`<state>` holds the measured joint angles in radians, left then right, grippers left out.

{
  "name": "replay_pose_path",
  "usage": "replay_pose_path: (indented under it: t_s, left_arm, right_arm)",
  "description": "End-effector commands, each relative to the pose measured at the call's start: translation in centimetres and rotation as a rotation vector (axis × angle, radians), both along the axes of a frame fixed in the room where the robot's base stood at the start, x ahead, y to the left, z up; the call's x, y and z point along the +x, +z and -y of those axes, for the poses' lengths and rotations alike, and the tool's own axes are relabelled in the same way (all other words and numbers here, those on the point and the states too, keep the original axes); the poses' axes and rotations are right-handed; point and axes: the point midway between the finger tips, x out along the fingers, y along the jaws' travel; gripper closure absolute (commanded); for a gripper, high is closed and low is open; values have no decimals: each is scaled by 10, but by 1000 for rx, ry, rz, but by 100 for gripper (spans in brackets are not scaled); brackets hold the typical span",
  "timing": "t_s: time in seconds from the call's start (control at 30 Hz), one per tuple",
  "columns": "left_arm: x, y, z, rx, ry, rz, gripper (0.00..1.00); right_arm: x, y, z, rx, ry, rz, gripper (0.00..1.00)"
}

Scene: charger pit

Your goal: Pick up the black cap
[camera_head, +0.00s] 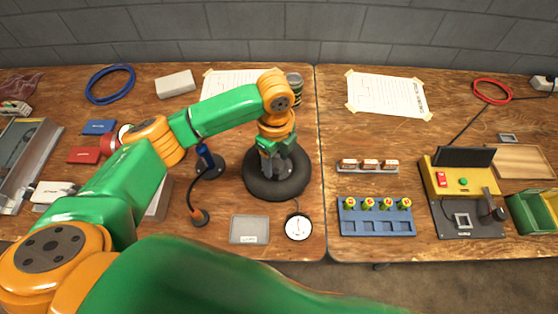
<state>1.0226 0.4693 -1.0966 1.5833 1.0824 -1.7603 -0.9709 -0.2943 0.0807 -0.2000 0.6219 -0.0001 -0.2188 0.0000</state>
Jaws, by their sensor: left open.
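My left gripper (278,166) reaches down from above over a black tire (262,190) that lies flat near the front of the left table. Its jaws are open and cover part of the tire's middle. I cannot pick out a separate black cap; it may be hidden behind the gripper or too small to see against the dark rubber. I cannot tell whether the fingers touch anything. My right gripper is not in view.
A round white gauge (298,227) and a grey tray (233,231) lie in front of the tire. A dark hose (190,199) stands left of it. A can (295,88) stands behind. On the right table are a blue rack (376,224) and a yellow device (455,180).

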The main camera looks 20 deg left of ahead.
Motion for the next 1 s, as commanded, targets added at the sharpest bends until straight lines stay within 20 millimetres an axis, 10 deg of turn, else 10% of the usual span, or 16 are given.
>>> replay_pose_path:
  t_s: [0.43,0.7,1.0]
  left_arm:
    - [6,-44,-1,0,-1,4,40]
    - [6,-44,-1,0,0,3,100]
    - [6,-43,-1,0,0,3,100]
  right_arm:
    - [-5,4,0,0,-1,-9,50]
    - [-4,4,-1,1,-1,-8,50]
    - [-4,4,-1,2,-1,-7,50]
